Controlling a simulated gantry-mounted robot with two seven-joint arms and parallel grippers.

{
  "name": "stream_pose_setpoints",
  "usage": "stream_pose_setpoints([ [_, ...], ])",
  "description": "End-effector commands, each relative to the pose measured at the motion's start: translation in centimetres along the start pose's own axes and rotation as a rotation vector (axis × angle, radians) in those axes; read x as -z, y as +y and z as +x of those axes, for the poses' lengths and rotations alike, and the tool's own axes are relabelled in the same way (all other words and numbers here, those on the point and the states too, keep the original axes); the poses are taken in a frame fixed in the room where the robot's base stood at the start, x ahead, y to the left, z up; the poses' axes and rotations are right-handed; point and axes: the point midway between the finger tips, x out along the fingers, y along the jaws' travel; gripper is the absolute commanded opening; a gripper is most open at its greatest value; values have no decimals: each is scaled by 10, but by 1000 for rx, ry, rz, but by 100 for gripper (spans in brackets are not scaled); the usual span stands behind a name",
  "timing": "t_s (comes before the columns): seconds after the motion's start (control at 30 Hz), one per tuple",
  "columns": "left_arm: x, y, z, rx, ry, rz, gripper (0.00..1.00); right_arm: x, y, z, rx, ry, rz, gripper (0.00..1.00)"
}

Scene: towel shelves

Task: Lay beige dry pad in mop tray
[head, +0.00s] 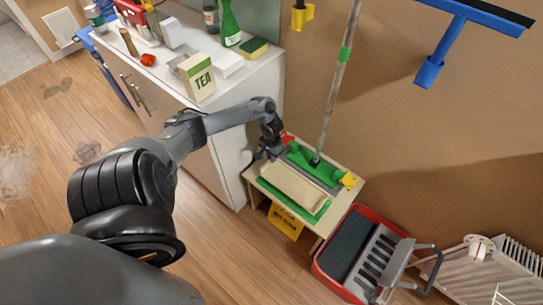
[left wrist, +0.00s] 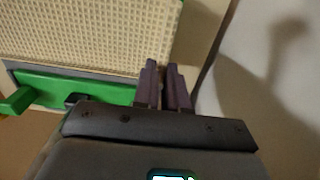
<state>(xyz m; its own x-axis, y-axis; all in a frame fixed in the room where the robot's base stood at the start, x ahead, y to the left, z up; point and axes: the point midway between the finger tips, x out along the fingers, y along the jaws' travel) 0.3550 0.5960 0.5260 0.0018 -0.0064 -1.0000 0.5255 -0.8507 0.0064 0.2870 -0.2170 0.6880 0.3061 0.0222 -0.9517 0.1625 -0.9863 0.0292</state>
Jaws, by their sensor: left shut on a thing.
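The beige pad (head: 292,185) lies flat, ribbed or woven in texture, on a small wooden stand; it fills the upper left of the left wrist view (left wrist: 85,25). A green strip (head: 318,212) shows along its front edge, perhaps the mop tray, mostly hidden under the pad. My left gripper (head: 272,156) is at the pad's back left corner. In the left wrist view its fingers (left wrist: 163,80) are nearly together at the pad's edge, shut on it. The exact grip is partly hidden. My right gripper is in neither view.
A mop with a green head (head: 318,168) and long handle stands just behind the pad. A yellow sign (head: 285,221) hangs below the stand (head: 337,212). A red bucket (head: 322,270) is to the right, a white cabinet (head: 232,155) to the left.

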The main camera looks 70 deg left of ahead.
Motion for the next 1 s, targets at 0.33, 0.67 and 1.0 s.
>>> stream_pose_setpoints([
  [0.33,0,0,0,-1,0,0,0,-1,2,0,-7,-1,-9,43],
  [0.67,0,0,7,-1,0,1,0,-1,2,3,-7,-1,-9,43],
  [1.0,0,0,17,-1,0,0,0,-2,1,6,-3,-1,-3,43],
])
